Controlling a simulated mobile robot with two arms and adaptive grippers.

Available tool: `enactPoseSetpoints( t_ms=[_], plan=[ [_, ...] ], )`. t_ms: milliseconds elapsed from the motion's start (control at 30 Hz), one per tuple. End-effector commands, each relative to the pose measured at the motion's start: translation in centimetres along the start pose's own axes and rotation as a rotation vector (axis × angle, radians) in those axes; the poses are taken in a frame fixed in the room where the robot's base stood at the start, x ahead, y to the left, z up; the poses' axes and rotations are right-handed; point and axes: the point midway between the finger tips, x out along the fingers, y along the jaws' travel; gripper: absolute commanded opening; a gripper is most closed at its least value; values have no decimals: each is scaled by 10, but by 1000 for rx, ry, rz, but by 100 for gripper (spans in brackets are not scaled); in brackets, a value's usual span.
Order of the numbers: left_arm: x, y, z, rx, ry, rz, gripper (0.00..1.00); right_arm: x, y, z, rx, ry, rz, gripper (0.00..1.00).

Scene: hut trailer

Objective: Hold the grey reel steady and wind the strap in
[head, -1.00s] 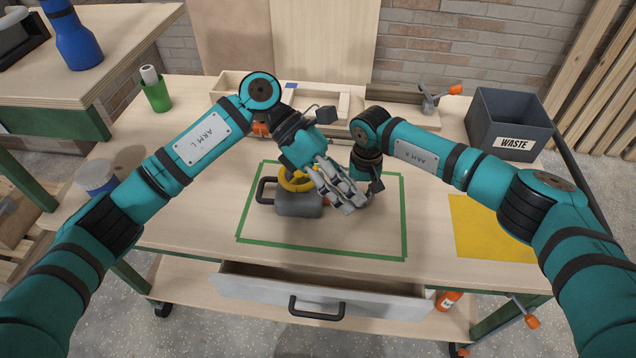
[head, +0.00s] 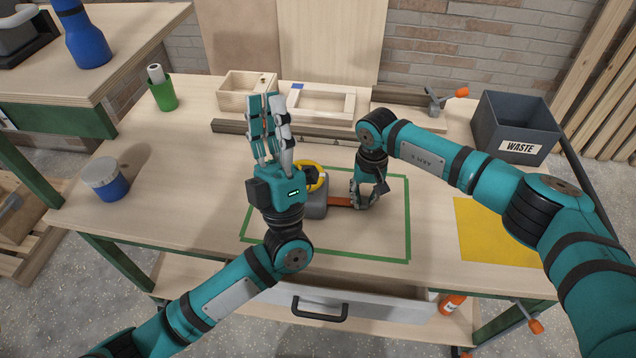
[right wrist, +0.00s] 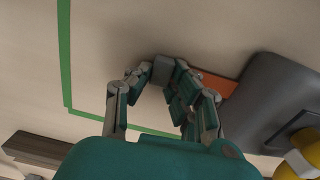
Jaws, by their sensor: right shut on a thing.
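The grey reel (head: 314,208) with its yellow crank (head: 312,178) sits inside the green tape outline, partly hidden behind my left gripper. In the right wrist view, the reel (right wrist: 275,95) is at the right. A short orange strap (head: 340,201) runs from the reel's right side to my right gripper (head: 368,200). In the right wrist view, the strap (right wrist: 215,83) ends in a grey end piece (right wrist: 165,70) between my right fingers, which are shut on it. My left gripper (head: 268,122) is raised in front of the reel, fingers extended and apart, empty.
The green tape outline (head: 408,225) has bare room right of the reel. Wooden trays (head: 322,102) and a clamp stand behind. A blue tub (head: 106,180) and green cup are left; a yellow sheet (head: 490,232) and waste bin (head: 512,125) are right. The front drawer (head: 390,305) is partly open.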

Motion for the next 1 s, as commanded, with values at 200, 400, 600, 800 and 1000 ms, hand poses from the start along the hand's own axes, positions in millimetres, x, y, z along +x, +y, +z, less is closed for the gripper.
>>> enactPoseSetpoints(
  t_ms=[200, 400, 600, 800, 1000],
  plan=[
    [-59, -64, 28, -337, -171, -497, 25, 0, 0, 0, -1, 0, -1, 0],
    [-140, -86, 57, -663, -269, -936, 25, 0, 0, 0, -1, 0, -1, 0],
    [-204, -75, 76, -920, -299, -1258, 25, 0, 0, 0, -1, 0, -1, 0],
    [-230, -63, 83, -1037, -299, -1398, 25, 0, 0, 0, -1, 0, -1, 0],
    [-227, -75, 99, -1049, -299, -1410, 25, 0, 0, 0, -1, 0, -1, 0]
  ],
)
